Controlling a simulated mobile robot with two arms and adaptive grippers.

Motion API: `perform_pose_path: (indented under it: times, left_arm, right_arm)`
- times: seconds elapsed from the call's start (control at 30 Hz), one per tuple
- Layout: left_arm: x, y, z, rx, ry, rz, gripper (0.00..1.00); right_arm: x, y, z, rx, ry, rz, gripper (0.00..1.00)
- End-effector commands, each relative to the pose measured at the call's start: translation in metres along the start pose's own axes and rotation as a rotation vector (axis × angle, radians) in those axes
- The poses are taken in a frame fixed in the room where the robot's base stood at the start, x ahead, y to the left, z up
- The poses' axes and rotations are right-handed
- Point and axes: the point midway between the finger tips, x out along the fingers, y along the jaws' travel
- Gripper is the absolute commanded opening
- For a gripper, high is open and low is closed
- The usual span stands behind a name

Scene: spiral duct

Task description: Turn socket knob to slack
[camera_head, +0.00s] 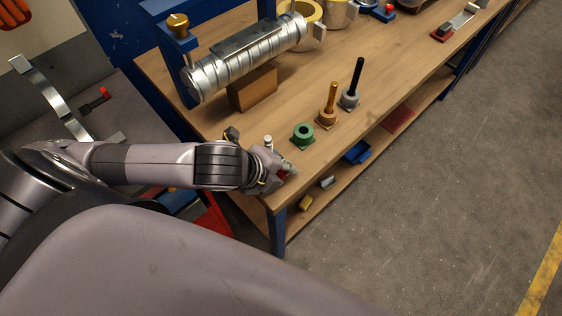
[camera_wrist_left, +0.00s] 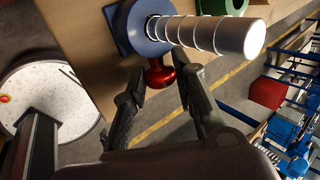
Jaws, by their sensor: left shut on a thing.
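A blue socket (camera_wrist_left: 128,28) sits on the bench in the left wrist view. A pale ribbed cylinder (camera_wrist_left: 205,34) stands out of it. The red knob (camera_wrist_left: 158,73) projects from the socket's side, between the fingers of my left gripper (camera_wrist_left: 160,88). The left gripper is shut on the knob. In the head view my left gripper (camera_head: 284,174) is at the bench's front edge, with a bit of red at its fingertips. The wrist hides most of the socket there; the top of the cylinder (camera_head: 267,140) shows. My right gripper is not in view.
A green socket (camera_head: 303,135), an orange one (camera_head: 326,119) with a brass rod, and a grey one (camera_head: 349,98) with a black rod stand along the bench edge. A spiral metal duct (camera_head: 245,60) lies behind over a wooden block (camera_head: 252,88). The floor to the right is clear.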

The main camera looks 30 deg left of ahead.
Motion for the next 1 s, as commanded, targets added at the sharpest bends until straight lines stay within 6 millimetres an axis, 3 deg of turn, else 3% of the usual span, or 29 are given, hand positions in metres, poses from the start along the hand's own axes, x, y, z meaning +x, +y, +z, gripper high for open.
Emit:
perform_pose_path:
  times: [0.07,0.1,0.37,1.0]
  left_arm:
    - [-0.0001,0.0,-0.0001,0.0,0.0,0.001,0.0]
    - [-0.0001,-0.0001,-0.0001,0.0,0.0,0.001,0.28]
    - [-0.0001,-0.0002,-0.0001,-0.001,0.0,0.001,0.45]
    - [0.001,-0.0004,0.0001,-0.004,-0.001,0.014,0.46]
  right_arm:
    - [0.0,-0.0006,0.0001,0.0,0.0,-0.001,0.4]
    - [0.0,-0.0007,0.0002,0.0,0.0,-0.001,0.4]
    - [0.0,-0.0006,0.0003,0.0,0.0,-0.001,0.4]
    - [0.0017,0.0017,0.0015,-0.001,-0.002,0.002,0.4]
